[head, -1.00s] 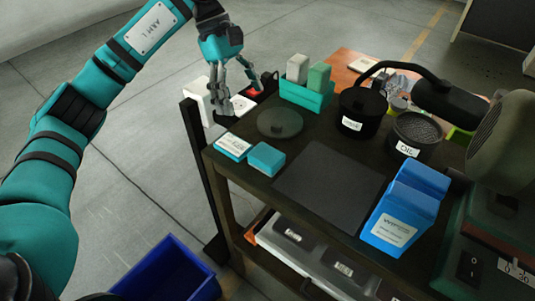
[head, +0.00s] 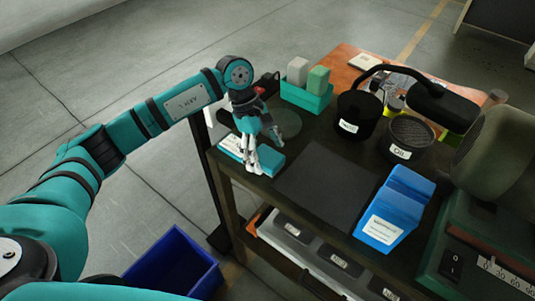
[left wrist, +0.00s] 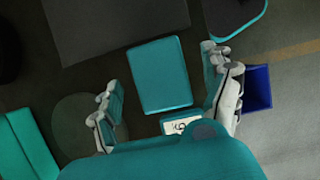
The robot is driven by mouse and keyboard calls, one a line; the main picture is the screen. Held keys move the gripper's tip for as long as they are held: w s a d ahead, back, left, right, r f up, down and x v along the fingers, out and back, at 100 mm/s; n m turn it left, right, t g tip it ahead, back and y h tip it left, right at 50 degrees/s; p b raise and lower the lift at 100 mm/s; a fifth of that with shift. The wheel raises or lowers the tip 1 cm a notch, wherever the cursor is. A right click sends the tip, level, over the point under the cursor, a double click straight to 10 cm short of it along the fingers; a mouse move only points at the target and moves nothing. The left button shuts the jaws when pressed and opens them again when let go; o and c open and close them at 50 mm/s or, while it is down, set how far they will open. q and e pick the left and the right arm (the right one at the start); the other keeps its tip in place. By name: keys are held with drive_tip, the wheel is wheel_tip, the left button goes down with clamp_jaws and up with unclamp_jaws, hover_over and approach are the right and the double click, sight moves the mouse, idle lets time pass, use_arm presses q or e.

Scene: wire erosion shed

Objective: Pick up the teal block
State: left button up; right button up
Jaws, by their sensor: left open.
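The teal block (head: 272,165) lies flat near the front left of the dark bench top, partly hidden behind my left gripper's fingers. In the left wrist view the teal block (left wrist: 160,75) shows whole from above, between the two spread fingers. My left gripper (left wrist: 163,84) is open and empty, pointing down over the block with a finger on either side. In the head view my left gripper (head: 263,156) is at the block; contact cannot be told. My right gripper is not in view.
A white-labelled teal box (head: 230,146) lies close beside the block. A round disc (head: 288,124) and a teal holder (head: 307,101) stand behind. A blue bin (head: 178,262) is below the bench.

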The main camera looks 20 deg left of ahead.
use_arm(q)
drive_tip(key=shift+f, duration=0.25)
drive_tip(key=c, duration=1.3)
drive_tip(key=shift+r, duration=0.2)
drive_tip(key=shift+r+b, duration=0.25)
drive_tip(key=shift+b, duration=0.15)
drive_tip(key=shift+s+d+r+b, duration=0.1)
drive_tip(key=shift+s+r+b, duration=0.15)
drive_tip(key=shift+r+b, duration=0.3)
drive_tip(key=shift+s+r+b, duration=0.25)
drive_tip(key=shift+r+b, duration=0.2)
drive_tip(key=shift+r, duration=0.2)
drive_tip(key=s+d+r+b, duration=0.1)
drive_tip(key=s+b, duration=0.3)
drive_tip(key=s, duration=1.1)
drive_tip(key=shift+d+r+b, duration=0.3)
drive_tip(key=shift+d+r, duration=0.1)
